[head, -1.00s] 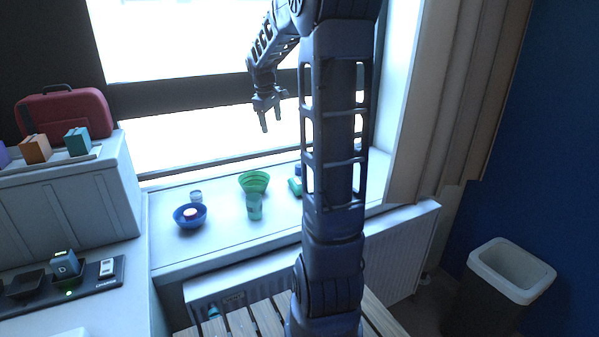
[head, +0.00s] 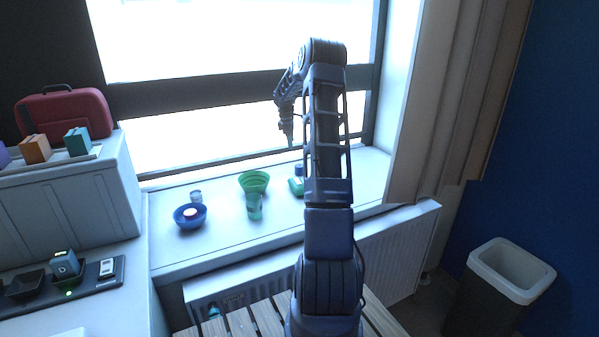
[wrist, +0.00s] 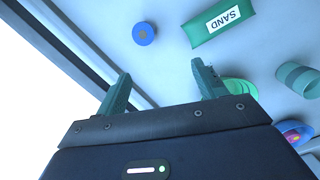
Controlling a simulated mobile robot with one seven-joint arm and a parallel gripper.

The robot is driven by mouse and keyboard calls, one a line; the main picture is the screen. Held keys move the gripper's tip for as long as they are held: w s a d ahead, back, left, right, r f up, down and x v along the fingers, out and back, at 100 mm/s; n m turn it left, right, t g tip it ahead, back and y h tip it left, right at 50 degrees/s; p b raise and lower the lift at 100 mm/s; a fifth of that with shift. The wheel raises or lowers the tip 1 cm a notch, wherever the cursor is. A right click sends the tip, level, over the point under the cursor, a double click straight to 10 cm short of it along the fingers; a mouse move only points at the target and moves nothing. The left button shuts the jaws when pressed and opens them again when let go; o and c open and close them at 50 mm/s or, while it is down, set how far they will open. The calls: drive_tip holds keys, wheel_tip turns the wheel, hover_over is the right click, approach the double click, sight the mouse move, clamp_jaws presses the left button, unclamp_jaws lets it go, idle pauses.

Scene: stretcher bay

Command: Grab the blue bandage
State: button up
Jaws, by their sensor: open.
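A small blue roll (wrist: 144,33), which looks like the blue bandage, lies on the pale sill with a tan-brown centre facing up. In the head view the blue roll (head: 298,169) shows only partly, behind a green packet and beside my arm. My gripper (wrist: 160,70) is open and empty, its two green fingers apart. In the head view my gripper (head: 288,138) hangs fingers-down in front of the window, above the back of the sill. The roll is beyond the fingertips in the wrist view, touching neither.
A green bowl (head: 254,181), a green cup (head: 254,207), a blue bowl (head: 190,222) and a small clear jar (head: 196,196) stand further left on the sill. The window is behind.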

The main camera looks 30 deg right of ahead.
drive_tip(key=n, duration=0.1)
approach(299, 165)
drive_tip(key=shift+w+d+f, duration=0.15)
drive_tip(key=shift+d+f, duration=0.1)
drive_tip(key=shift+f, duration=0.1)
drive_tip(key=f, duration=0.4)
drive_tip(key=shift+d+f, duration=0.25)
drive_tip(key=shift+f, duration=0.1)
drive_tip(key=shift+s+d+f, duration=0.1)
drive_tip(key=shift+s+f, duration=0.05)
drive_tip(key=shift+f, duration=0.8)
drive_tip(key=shift+s+d+f, duration=0.1)
drive_tip(key=shift+s+f, duration=0.05)
drive_tip(key=shift+f, duration=0.85)
drive_tip(key=shift+s+f, duration=0.2)
drive_tip(key=shift+f, duration=0.75)
drive_tip(key=c, duration=1.1)
